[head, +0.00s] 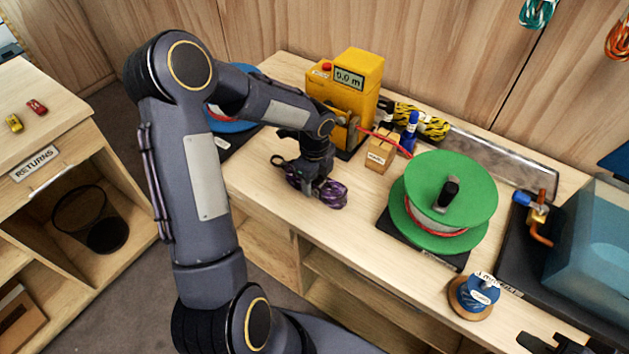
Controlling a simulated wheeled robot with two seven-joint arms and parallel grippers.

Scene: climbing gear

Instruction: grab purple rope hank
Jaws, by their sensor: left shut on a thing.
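The purple rope hank (331,194) lies on the wooden counter, left of the green reel. It is dark purple with lighter flecks, and a dark loop shows at its left end. My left gripper (316,192) points down over the hank and is shut on its middle, with rope showing on both sides. The fingertips partly hide the hank, and I cannot tell whether it is clear of the counter. Part of my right gripper (556,344) shows as dark shapes at the bottom right edge, far from the hank; its jaw state is unclear.
A yellow meter box (358,75) stands behind the hank, beside a small cardboard box (380,154) and a blue bottle (410,130). The green reel (443,192) and a blue spool (474,294) stand to the right. The counter's front edge is close below the hank.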

